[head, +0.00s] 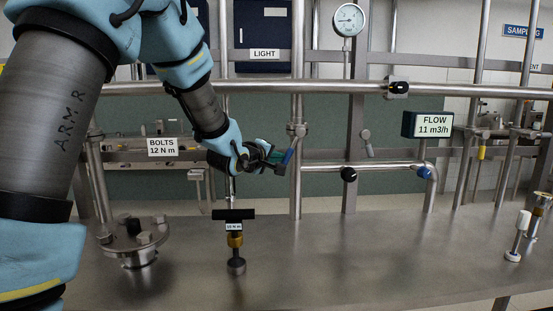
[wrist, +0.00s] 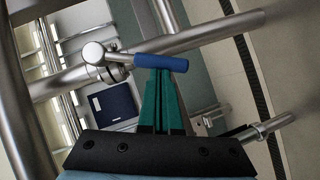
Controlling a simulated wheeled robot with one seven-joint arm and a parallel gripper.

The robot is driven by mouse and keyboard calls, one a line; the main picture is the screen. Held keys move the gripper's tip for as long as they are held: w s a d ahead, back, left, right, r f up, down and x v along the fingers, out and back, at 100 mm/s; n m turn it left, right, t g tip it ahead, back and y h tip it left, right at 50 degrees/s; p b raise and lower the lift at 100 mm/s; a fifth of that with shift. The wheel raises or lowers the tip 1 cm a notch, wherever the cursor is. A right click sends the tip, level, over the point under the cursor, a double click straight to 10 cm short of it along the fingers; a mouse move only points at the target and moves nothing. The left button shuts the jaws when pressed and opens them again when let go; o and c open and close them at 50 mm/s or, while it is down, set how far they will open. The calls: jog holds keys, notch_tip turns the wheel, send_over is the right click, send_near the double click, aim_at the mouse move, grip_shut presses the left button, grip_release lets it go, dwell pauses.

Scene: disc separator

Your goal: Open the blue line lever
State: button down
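The blue line lever (head: 289,156) is on the upright steel pipe at the middle of the head view, just below a joint. In the wrist view its blue handle (wrist: 160,63) runs sideways from a round metal valve hub (wrist: 94,53). My gripper (head: 276,158) is at the lever, just left of the pipe. In the wrist view my gripper's green fingers (wrist: 162,92) reach up to the handle, and the handle hides their tips. The fingers look close together, but I cannot tell whether they are closed around the handle.
A horizontal pipe (head: 240,88) crosses above my gripper. A T-handled tool (head: 235,240) stands on the steel bench (head: 330,265), with a bolted flange (head: 137,240) to its left. The bench centre is clear.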

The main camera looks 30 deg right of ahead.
jog(key=shift+s+d+f+n+h+b, duration=0.2)
jog(key=shift+d+f+n+h+b, duration=0.25)
jog(key=shift+b, duration=0.35)
jog(key=shift+s+d+f+n+h+b, duration=0.15)
jog(key=shift+d+f+n+h+b, duration=0.1)
jog(key=shift+f+n+b, duration=0.4)
jog(key=d+b, duration=0.1)
jog(key=n+h+b, duration=0.1)
jog(key=b, duration=0.1)
jog(key=shift+s+d+f+n+t, duration=0.1)
jog(key=shift+s+d+n+t, duration=0.2)
jog(key=shift+s+d+t, duration=0.1)
jog(key=shift+a, duration=0.1)
